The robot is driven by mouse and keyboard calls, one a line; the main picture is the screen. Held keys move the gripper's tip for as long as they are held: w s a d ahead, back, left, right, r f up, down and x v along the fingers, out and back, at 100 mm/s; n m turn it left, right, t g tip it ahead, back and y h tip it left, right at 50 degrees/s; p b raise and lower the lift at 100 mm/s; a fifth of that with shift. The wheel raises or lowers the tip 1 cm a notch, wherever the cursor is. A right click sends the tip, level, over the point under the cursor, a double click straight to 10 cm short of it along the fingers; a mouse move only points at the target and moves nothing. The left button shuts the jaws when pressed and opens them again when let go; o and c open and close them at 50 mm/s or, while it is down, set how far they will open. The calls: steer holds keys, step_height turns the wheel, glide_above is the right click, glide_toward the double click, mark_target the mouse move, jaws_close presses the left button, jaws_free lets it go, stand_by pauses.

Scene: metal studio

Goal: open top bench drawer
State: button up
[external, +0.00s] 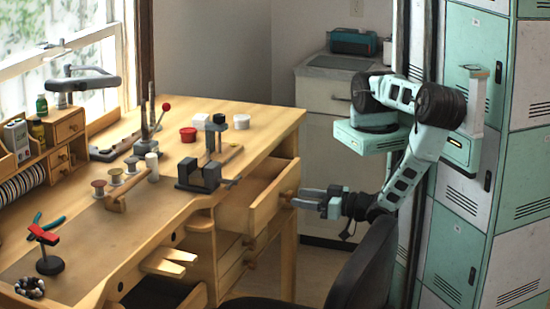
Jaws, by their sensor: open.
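The top bench drawer (251,216) is pulled partly out from the right end of the wooden workbench (110,235), and its inside shows. Its round wooden knob (286,197) is at the middle of the drawer front. My gripper (301,197) is level with the knob, just to its right, with the two fingers apart and pointing left at it. The fingertips are very close to the knob; I cannot tell whether they touch it. I see nothing held between the fingers.
More drawers (232,274) sit below, shut. A dark chair back (365,268) stands in front of the bench, below my arm. Green and white lockers (455,240) stand at the right. A vise (199,175), spools and small tools are on the bench top.

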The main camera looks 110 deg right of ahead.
steer(key=shift+x, duration=1.05)
jaws_close()
steer(key=v, duration=1.7)
steer(key=shift+s, duration=0.1)
jaws_free()
steer(key=shift+a, duration=0.15)
